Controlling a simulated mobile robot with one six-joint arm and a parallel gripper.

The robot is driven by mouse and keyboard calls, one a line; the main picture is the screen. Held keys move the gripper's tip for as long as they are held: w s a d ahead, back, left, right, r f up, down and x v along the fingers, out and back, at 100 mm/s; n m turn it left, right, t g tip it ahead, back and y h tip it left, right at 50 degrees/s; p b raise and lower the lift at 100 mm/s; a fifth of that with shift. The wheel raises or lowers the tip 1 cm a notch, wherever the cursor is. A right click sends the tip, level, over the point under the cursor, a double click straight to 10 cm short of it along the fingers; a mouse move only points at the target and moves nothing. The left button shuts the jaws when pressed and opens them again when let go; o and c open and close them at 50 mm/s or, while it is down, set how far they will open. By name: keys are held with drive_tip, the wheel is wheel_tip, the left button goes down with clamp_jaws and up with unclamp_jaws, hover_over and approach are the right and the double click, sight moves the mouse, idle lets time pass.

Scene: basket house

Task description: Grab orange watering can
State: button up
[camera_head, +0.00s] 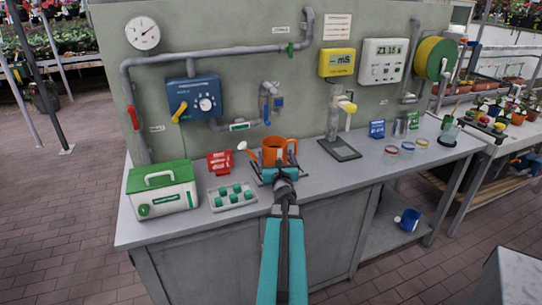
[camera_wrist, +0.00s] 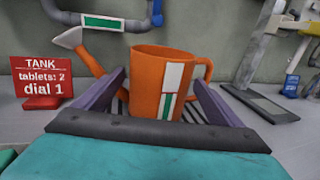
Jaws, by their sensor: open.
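My gripper (camera_head: 277,170) is in front of the can. In the wrist view its two purple fingers (camera_wrist: 160,95) are spread apart, one at each side of the can's lower body. I cannot tell whether they touch it. The can's base is partly hidden behind my gripper.
A red sign (camera_head: 220,163) and a tray of green tablets (camera_head: 232,196) are left of the can. A green-lidded box (camera_head: 162,190) stands further left. A stand with a black base (camera_head: 339,149) is to the right. Pipes (camera_head: 215,53) run along the panel behind.

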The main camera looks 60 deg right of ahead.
drive_tip(key=shift+p+x, duration=0.35)
drive_tip(key=shift+x, duration=0.95)
drive_tip(key=c, duration=1.5)
drive_tip(key=shift+r, duration=0.1)
drive_tip(key=shift+w+r, duration=0.1)
